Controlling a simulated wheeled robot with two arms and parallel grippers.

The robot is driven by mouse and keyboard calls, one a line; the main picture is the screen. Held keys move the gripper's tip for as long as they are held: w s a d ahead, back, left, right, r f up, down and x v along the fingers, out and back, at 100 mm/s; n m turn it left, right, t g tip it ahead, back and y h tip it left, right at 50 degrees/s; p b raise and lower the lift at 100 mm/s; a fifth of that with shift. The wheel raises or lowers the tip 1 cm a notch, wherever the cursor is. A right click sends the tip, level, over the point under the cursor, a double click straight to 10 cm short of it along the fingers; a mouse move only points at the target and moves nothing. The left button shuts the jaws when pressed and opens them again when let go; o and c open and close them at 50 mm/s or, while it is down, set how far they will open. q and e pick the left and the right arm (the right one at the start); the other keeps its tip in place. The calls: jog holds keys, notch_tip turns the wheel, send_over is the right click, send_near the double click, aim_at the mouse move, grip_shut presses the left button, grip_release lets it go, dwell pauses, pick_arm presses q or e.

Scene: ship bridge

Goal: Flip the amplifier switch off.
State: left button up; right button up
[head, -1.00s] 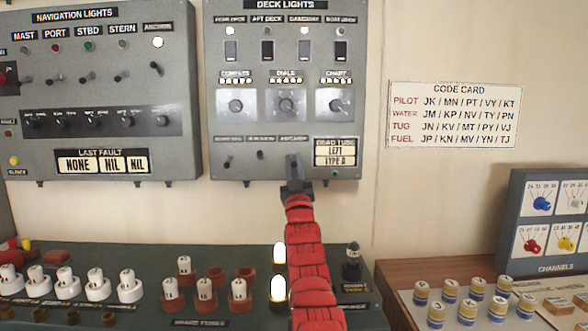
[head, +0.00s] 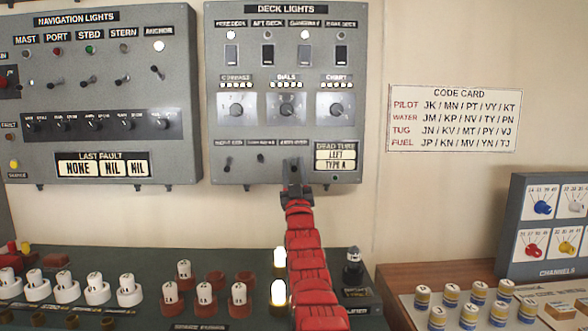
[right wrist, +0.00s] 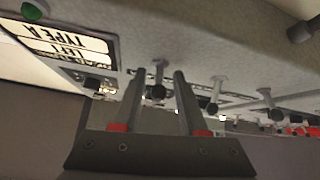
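The amplifier switch is a small toggle at the right end of the bottom row of the grey deck lights panel (head: 215,110). In the head view my right gripper (head: 293,168) covers it, just below its label (head: 293,140). In the right wrist view the toggle (right wrist: 159,75) stands between the tips of my right gripper (right wrist: 155,78). The fingers are apart, one on each side of it. I cannot tell whether either finger touches it or which way it is tilted. My left gripper is out of view.
The dead tube plate (head: 335,155) is right of the gripper. Two more toggles (head: 228,163) (head: 261,158) are to its left. Below, a console (head: 130,258) carries several white tubes and two glowing lamps (head: 279,292). A code card (head: 452,118) hangs on the wall.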

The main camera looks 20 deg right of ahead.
jog(key=shift+s+f, duration=0.15)
jog(key=shift+f, duration=0.1)
jog(key=shift+s+a+f, duration=0.1)
jog(key=shift+s+f, duration=0.1)
jog(key=shift+s+f+b, duration=0.15)
jog(key=shift+s+b, duration=0.2)
jog(key=shift+s, duration=0.45)
jog(key=s+a+b, duration=0.2)
jog(key=s+b, duration=0.4)
jog(key=s, duration=0.4)
jog(key=shift+s+a+r, duration=0.15)
jog(key=shift+s+r, duration=0.05)
jog(key=shift+s, duration=0.05)
jog(key=shift+f, duration=0.1)
